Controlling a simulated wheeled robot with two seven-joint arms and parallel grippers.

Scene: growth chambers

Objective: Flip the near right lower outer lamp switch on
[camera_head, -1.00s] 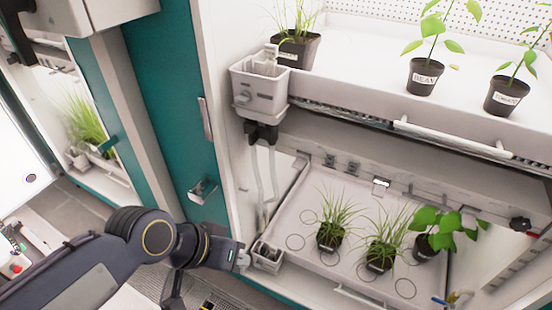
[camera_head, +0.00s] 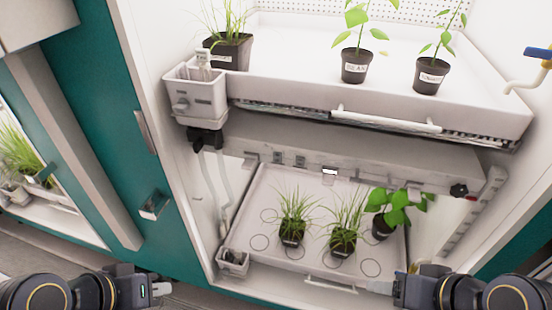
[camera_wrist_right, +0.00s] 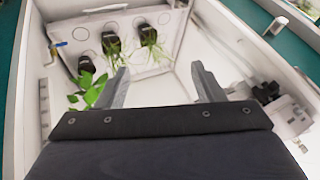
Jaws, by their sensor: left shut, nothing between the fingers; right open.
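A grey lamp bar (camera_head: 350,160) runs under the upper shelf of the chamber, with several small fittings along its front face. One fitting (camera_head: 330,172) is bright white. A black knob with red (camera_head: 458,191) sits at the bar's right end. I cannot tell which fitting is the named switch or how it is set. My left gripper (camera_head: 161,289) is shut and empty at the lower left, outside the chamber. My right gripper (camera_head: 380,287) is at the chamber's lower front edge, below the bar. In the right wrist view it is open and empty (camera_wrist_right: 160,70).
The lower tray (camera_head: 275,190) holds two grassy pots and a leafy pot (camera_head: 383,228). The upper tray (camera_head: 290,100) has a white handle (camera_head: 388,120) and several pots. A grey box (camera_head: 196,95) hangs at the left, above a small bin (camera_head: 233,262). A blue-handled tap (camera_head: 538,53) is at the right.

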